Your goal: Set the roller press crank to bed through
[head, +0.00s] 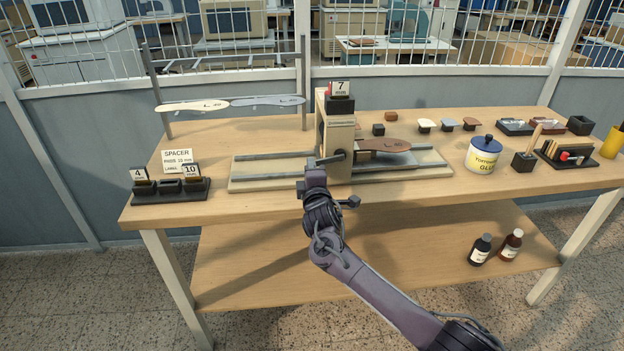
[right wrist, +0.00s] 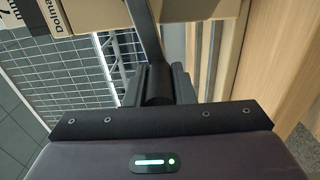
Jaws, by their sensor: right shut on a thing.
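The roller press (head: 341,138) stands mid-table, a beige upright body with a block marked 7 on top. Its dark crank (head: 331,158) is on the front side, with the arm slanting down left to the handle. My right gripper (head: 315,167) is at the press front, shut on the crank handle, which hides most of it. In the right wrist view the dark crank arm (right wrist: 145,32) runs down to the handle (right wrist: 158,84) between the fingers. The press bed (head: 425,163) shows right of the body, with a brown sole-shaped piece (head: 384,145) on it. My left gripper is out of view.
A spacer rack (head: 170,195) with blocks marked 4 and 10 sits at the left front. A rail stand (head: 304,85) with two sole shapes is behind. A glue pot (head: 483,156), stamps and trays fill the right.

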